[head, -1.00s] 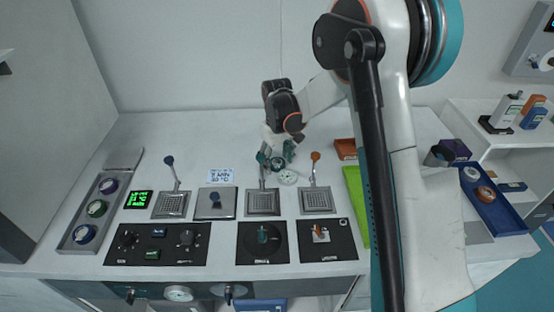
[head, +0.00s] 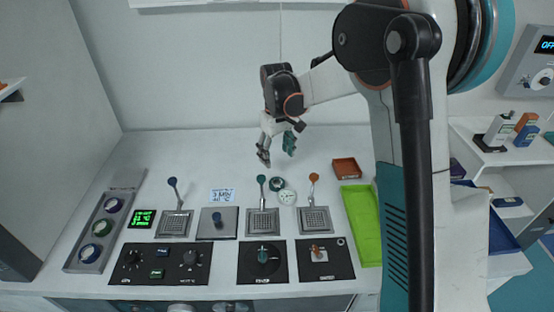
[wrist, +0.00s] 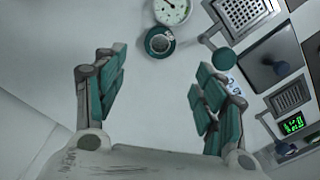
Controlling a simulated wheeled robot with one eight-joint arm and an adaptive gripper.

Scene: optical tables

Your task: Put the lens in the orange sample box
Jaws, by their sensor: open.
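A small round teal-rimmed piece with a grey glassy middle (head: 277,184), which looks like the lens, lies on the white table beside a white dial. It also shows in the wrist view (wrist: 160,43), top centre. My gripper (head: 277,154) is open and empty, above and behind this piece. In the wrist view the teal finger pads (wrist: 160,82) stand wide apart, with bare table between them and the piece beyond the tips. The orange sample box (head: 346,167), a small open orange-brown box, stands on the table to the right of my gripper.
A grey tray (head: 83,267) at left holds several ringed round pieces. Small levers (head: 262,190) stand upright near the lens, in front of it. A white dial (head: 287,197) lies beside it. A green mat (head: 362,225) lies before the box. The table's back is clear.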

